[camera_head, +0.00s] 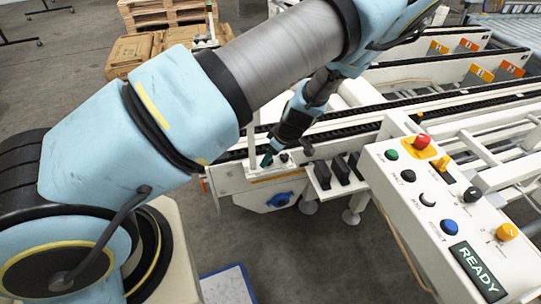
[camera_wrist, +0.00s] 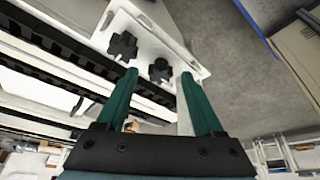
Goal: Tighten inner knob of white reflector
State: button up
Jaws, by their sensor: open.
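A white reflector plate (camera_wrist: 190,58) with two black star-shaped knobs shows in the wrist view. One knob (camera_wrist: 160,70) lies between my fingertips in the picture; the other knob (camera_wrist: 123,45) is to its upper left, beyond the left finger. Which one is the inner knob I cannot tell for sure. My gripper (camera_wrist: 159,75) has two green fingers, open and apart, with no visible contact on the knob. In the head view my gripper (camera_head: 267,158) is at the conveyor's near end, beside small dark knobs; my arm hides part of the area.
The white conveyor frame with black chains (camera_head: 340,125) runs behind the gripper. A control panel (camera_head: 440,205) with buttons and a READY display stands at the right. A blue round part (camera_head: 280,199) sits below on the frame. Pallets and boxes (camera_head: 130,52) stand behind.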

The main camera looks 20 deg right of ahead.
jog(key=shift+f, duration=0.2)
grip_shut()
dwell(0.5)
